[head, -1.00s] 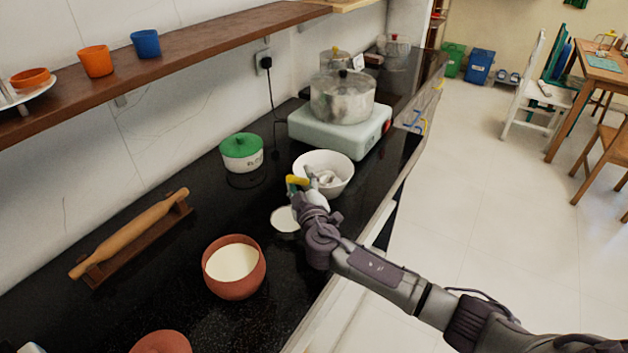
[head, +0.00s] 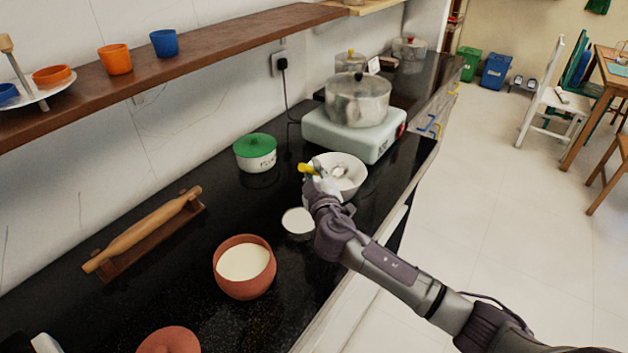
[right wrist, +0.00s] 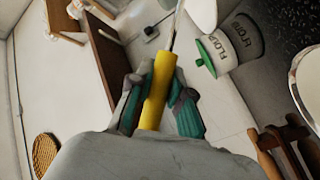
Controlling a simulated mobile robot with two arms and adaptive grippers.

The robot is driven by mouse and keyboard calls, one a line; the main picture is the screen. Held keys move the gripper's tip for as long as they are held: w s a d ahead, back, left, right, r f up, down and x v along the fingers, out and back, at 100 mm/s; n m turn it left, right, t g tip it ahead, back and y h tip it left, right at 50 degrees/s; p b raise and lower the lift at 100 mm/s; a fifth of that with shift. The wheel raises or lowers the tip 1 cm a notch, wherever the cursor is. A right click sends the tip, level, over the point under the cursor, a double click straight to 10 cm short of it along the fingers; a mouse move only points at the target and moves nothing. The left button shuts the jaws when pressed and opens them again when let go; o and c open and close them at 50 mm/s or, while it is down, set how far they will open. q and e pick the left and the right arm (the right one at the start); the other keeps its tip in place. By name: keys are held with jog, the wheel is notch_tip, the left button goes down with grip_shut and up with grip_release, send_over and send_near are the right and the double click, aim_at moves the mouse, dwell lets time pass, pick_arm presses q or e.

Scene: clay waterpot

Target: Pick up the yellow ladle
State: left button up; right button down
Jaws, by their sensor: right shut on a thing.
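The yellow ladle (head: 307,168) has a yellow handle and a metal shaft. My right gripper (head: 314,172) is shut on the handle, at the near left side of the white bowl (head: 350,185). In the right wrist view the yellow handle (right wrist: 155,95) lies between the two green-padded fingers (right wrist: 160,105), with the metal shaft running out of the top of the picture. A silvery shape, perhaps the ladle's scoop, shows inside the bowl in the head view. I cannot tell if it touches the bowl. My left gripper is out of view.
A green-lidded pot (head: 255,152) stands left of the bowl. A small white-topped dish (head: 298,222) and a clay pot (head: 244,267) are nearer. A stove (head: 355,140) with a metal pot (head: 358,98) is behind. A rolling pin (head: 142,230) lies left.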

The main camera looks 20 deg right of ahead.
jog(key=d+r, duration=0.7)
jog(key=d, duration=0.4)
jog(key=shift+s+d, duration=0.25)
jog(key=shift+d, duration=0.1)
